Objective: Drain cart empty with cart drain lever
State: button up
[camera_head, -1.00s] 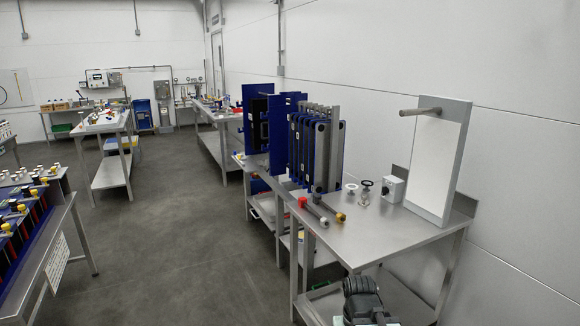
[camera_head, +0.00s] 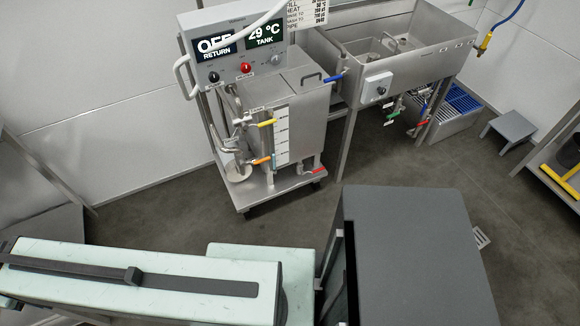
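A steel cart (camera_head: 243,196) on casters stands against the wall, left of the middle. Its tank (camera_head: 307,115) has a level scale (camera_head: 282,135) on the front. A red lever (camera_head: 312,171) sits on a low pipe at the tank's bottom right; it looks like the cart drain lever, but no label on it is readable. A yellow lever (camera_head: 267,122), an orange lever (camera_head: 262,160) and a blue lever (camera_head: 333,78) are also on the cart. The display (camera_head: 236,42) reads OFF, RETURN and 29 °C, TANK. The liquid inside is hidden. My gripper is not in view.
A steel sink (camera_head: 425,66) with a control box (camera_head: 377,88) and red, green and blue levers beneath stands right of the cart. A blue floor grate (camera_head: 462,100) and a grey step stool (camera_head: 511,128) are farther right. My own body parts fill the foreground. Floor between is clear.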

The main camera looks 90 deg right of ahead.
aim_at(303, 173)
jog(key=z, duration=0.8)
jog(key=k, duration=0.8)
jog(key=z, duration=1.2)
jog(key=i, duration=0.5)
jog(key=u, duration=0.1)
